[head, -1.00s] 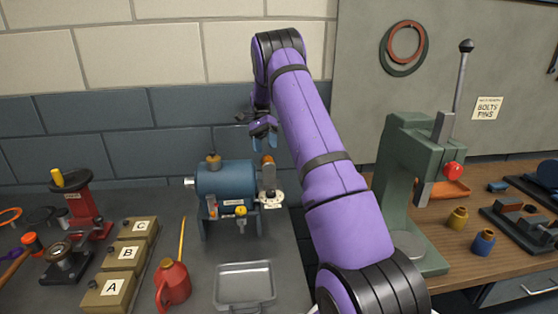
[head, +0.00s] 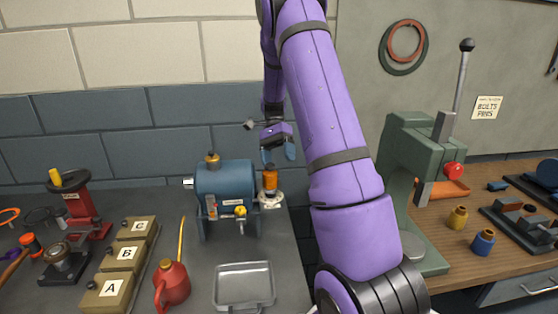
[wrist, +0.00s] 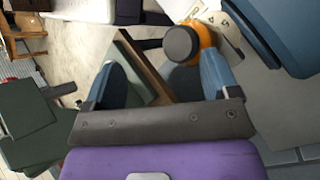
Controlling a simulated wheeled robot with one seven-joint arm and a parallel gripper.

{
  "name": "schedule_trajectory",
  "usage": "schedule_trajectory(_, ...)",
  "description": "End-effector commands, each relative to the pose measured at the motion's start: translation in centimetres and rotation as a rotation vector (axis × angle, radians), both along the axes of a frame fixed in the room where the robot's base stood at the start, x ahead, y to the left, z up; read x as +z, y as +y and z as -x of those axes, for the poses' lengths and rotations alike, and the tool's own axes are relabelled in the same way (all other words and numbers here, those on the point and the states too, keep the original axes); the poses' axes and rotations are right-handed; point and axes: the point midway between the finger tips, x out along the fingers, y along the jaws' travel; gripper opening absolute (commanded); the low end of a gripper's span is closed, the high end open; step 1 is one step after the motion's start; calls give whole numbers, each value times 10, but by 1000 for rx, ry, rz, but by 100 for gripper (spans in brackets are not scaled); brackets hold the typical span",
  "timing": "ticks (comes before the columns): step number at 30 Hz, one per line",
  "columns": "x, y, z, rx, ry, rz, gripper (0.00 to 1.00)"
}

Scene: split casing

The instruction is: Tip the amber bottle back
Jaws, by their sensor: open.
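The amber bottle (head: 270,180) has a dark cap and looks upright at the right end of the blue casing (head: 224,182), above a pale flange (head: 270,200). In the wrist view the bottle's dark cap (wrist: 182,43) faces the camera, with its amber side visible around it. My gripper (head: 278,154) is open, with blue fingers, just above the bottle in the head view. In the wrist view the bottle lies beyond the open fingers (wrist: 165,72), nearer the right one. Nothing shows held between them. The bottle's base is not clear.
A red oil can (head: 171,283) and a metal tray (head: 244,287) stand in front. Boxes marked A, B and C (head: 124,254) are at left. A green press (head: 405,165) stands to the right of my arm. A brick wall is close behind.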

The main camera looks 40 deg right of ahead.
Motion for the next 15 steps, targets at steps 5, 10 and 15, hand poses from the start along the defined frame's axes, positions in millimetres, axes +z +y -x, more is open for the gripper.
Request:
schedule_trajectory(5,-6,6,14,2,40,-18,69)
schedule_trajectory(10,-6,7,14,3,41,-18,69)
schedule_trajectory(15,2,2,7,2,15,-3,65)
